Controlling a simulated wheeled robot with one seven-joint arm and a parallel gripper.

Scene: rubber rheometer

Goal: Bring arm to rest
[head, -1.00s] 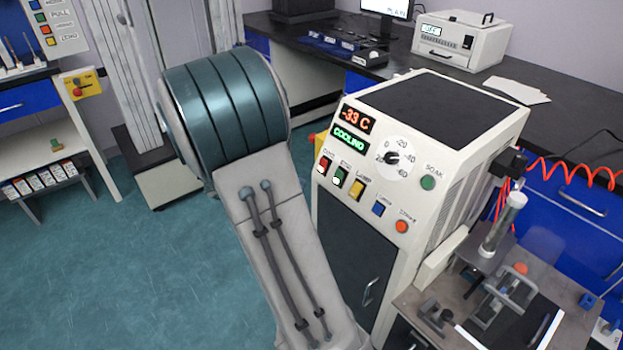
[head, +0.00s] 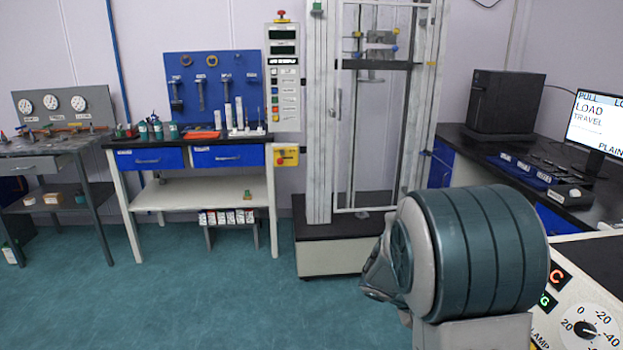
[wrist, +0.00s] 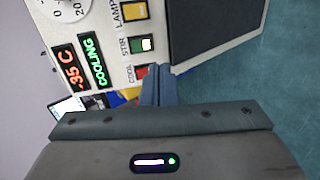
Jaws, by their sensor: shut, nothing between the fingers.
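My gripper (wrist: 158,88) shows at the bottom middle of the wrist view, its two dark fingers together and nothing between them. Beyond it, sideways in that view, is the control panel (wrist: 112,25) of the white cooling cabinet. Its displays read -35 C and COOLING. The fingertips appear close to the red and green switches in the picture; whether they touch I cannot tell. In the head view my arm's large teal joint fills the lower right, and my gripper is hidden from that view. The cabinet's panel (head: 567,318) shows only in part at the lower right corner.
A tall test frame (head: 318,120) stands at the back middle. A blue-drawer workbench (head: 200,188) and a gauge bench (head: 60,145) stand to the left. A dark counter with a monitor (head: 597,125) is at the right. The teal floor (head: 200,290) at left front is clear.

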